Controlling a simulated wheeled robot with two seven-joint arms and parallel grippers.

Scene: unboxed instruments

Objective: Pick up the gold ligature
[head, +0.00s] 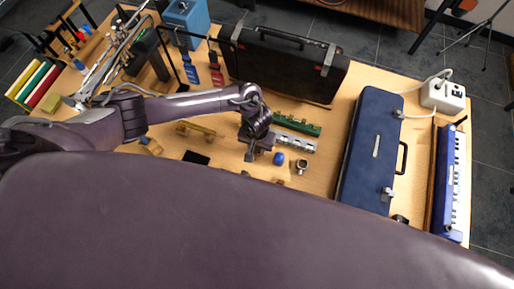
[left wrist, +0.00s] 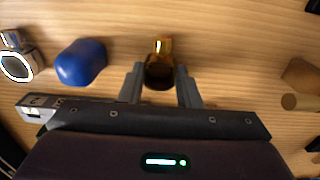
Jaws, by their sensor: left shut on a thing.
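The gold ligature (left wrist: 160,66), a small shiny gold-brown ring, stands between the two fingers of my left gripper (left wrist: 160,88) in the left wrist view. The fingers touch it from both sides, and its near part looks dark. In the head view my left gripper (head: 252,154) points down at the middle of the table, low over the wood, and the ligature is too small or hidden there to tell apart. My right gripper is not in view.
A blue cap-like piece (head: 279,158) and a silver ring (head: 301,166) lie just right of the gripper. A silver bar (head: 297,143) and a green one (head: 298,123) lie behind. A blue case (head: 372,150) stands right, a black case (head: 282,65) at the back.

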